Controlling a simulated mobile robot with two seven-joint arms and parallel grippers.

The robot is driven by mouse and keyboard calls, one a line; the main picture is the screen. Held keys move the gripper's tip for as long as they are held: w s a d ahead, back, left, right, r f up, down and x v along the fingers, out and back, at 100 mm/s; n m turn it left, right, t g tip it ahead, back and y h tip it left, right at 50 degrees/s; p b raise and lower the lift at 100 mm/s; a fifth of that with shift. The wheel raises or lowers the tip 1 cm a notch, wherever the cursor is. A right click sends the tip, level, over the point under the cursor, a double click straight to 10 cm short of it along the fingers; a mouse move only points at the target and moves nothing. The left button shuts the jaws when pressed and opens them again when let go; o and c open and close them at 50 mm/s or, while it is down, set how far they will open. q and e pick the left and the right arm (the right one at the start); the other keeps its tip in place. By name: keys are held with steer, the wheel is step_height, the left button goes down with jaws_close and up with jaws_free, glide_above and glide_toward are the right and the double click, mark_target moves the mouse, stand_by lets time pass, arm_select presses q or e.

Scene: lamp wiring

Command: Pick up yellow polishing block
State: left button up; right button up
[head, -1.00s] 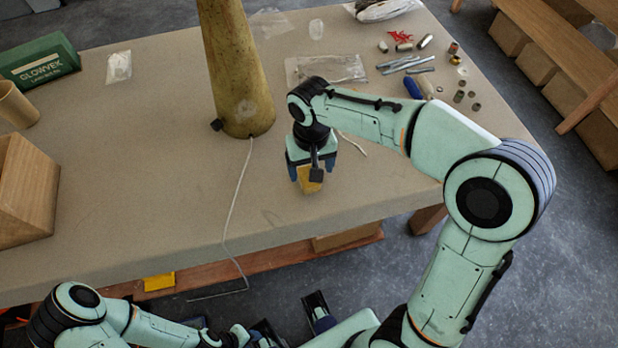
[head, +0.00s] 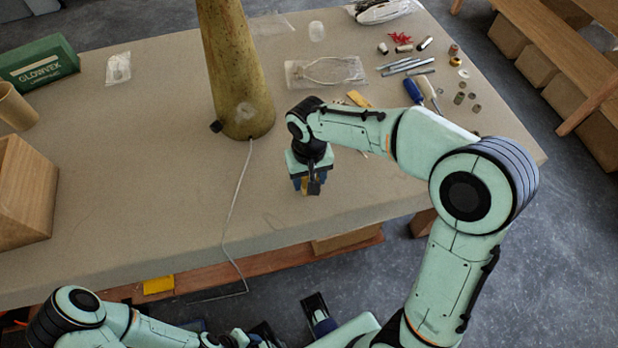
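The yellow polishing block (head: 304,187) is at the near part of the workbench (head: 150,215), mostly hidden by my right gripper. My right gripper (head: 307,186) points down, with its blue-tipped fingers drawn close on both sides of the block. It looks shut on the block, at or just above the table top; any gap beneath cannot be made out. My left gripper (head: 262,335) is low at the bottom edge, in front of the bench and partly cut off. Whether its fingers are open cannot be made out.
A tall lamp column (head: 238,85) with a white cord (head: 234,205) stands left of my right gripper. A wooden box (head: 25,195) and green carton (head: 40,62) are at left. A flat yellow piece (head: 357,98), a bagged wire (head: 325,71), screwdrivers and small parts lie behind my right arm.

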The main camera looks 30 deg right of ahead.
steer(key=shift+r, duration=0.15)
step_height(320, 180, up, 20)
steer(key=p, duration=0.3)
steer(key=shift+p, duration=0.4)
